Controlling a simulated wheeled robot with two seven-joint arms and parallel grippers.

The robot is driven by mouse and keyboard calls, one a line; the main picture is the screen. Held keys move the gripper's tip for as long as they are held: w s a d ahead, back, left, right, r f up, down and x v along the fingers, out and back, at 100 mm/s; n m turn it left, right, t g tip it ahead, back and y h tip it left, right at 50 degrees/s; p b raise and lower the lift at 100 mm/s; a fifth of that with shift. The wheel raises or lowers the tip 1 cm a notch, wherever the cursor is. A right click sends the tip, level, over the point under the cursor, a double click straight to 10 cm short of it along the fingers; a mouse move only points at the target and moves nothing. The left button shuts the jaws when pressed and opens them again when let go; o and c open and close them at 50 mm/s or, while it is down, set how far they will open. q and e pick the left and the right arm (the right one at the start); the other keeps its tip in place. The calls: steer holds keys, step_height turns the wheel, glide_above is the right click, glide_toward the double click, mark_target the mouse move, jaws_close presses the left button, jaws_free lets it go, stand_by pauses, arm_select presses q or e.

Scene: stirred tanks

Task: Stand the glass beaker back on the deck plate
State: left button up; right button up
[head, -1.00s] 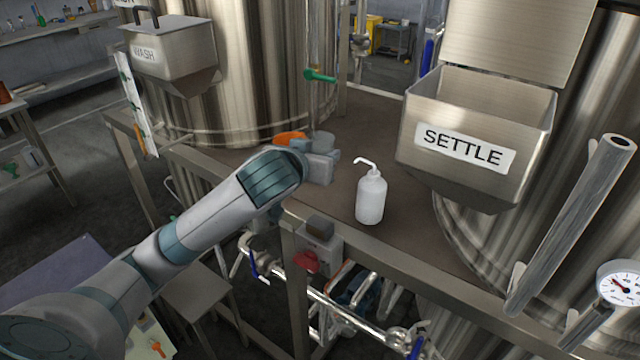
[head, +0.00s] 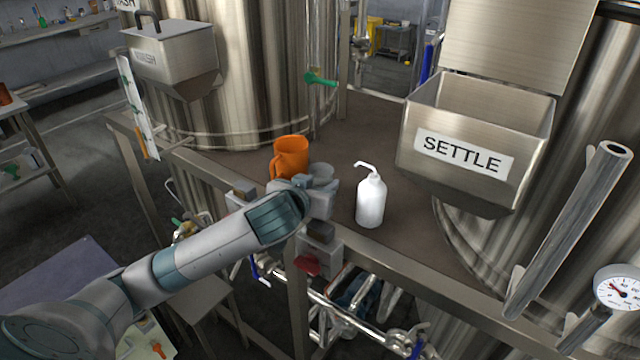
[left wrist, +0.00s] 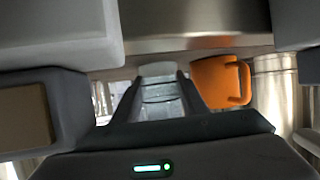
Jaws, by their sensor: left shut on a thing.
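The clear glass beaker (head: 321,172) is held between the fingers of my left gripper (head: 322,188), near the front edge of the brown deck plate (head: 375,130). In the left wrist view, the beaker (left wrist: 158,98) shows between the two dark fingers, shut on it. It looks upright. The gripper hides its lower part in the head view, so I cannot tell whether its base touches the plate. My right gripper is not in view.
An orange mug (head: 291,157) stands just behind and left of the beaker. A white wash bottle (head: 370,199) stands to the right. The SETTLE hopper (head: 475,145) overhangs the right side. Bare deck lies behind the bottle.

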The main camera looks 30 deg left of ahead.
arm_select(q)
steer(key=shift+f, duration=0.1)
steer(key=shift+f, duration=0.15)
steer(key=o, duration=1.1)
